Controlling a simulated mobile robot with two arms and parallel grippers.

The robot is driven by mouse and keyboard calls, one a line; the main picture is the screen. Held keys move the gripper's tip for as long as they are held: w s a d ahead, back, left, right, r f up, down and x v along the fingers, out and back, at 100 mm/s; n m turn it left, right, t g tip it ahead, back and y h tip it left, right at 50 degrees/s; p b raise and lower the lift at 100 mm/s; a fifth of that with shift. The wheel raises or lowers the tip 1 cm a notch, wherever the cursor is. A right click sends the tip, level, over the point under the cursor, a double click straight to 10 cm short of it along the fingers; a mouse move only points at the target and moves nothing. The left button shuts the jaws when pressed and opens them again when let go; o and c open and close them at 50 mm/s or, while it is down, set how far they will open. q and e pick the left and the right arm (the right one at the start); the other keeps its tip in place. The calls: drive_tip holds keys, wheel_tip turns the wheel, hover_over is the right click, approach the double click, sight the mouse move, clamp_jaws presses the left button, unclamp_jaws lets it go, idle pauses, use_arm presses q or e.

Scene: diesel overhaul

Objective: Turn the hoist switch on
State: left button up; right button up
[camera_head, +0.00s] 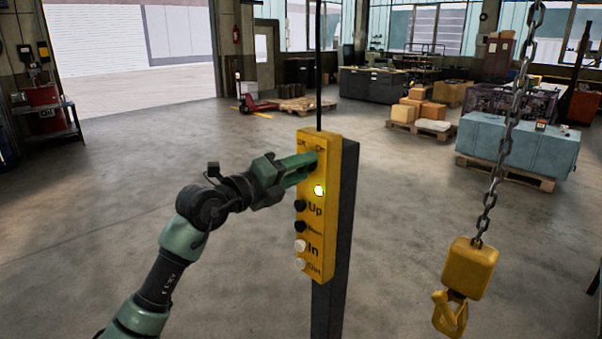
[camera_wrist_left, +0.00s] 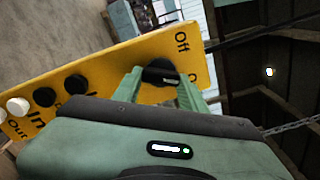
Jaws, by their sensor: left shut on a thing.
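The yellow hoist control box (camera_head: 316,265) stands upright on a dark post in the middle of the head view. Its switch is a dark knob near the top, under the Off and On labels; in the left wrist view the black knob (camera_wrist_left: 160,75) sits between my fingers. My left gripper (camera_head: 313,160) reaches in from the left and is shut on the knob. It also shows in the left wrist view (camera_wrist_left: 160,82). The fingers partly hide the knob. My right gripper is not in view.
Black Up and Down buttons and white In and Out buttons (camera_head: 300,245) sit lower on the box. A yellow hoist hook (camera_head: 450,314) hangs on a chain (camera_head: 505,130) at the right. A blue crate (camera_head: 515,148) stands behind. Floor to the left is clear.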

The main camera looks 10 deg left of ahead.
use_arm(q)
drive_tip(key=shift+f+m+b, duration=0.15)
drive_tip(key=shift+m+b, duration=0.65)
drive_tip(key=shift+m, duration=0.7)
drive_tip(key=o, duration=1.4)
drive_tip(key=shift+a, duration=0.1)
drive_tip(key=shift+s+a+b, duration=0.2)
drive_tip(key=shift+s+b, duration=0.15)
drive_tip(key=b+v, duration=0.2)
drive_tip(key=v, duration=0.5)
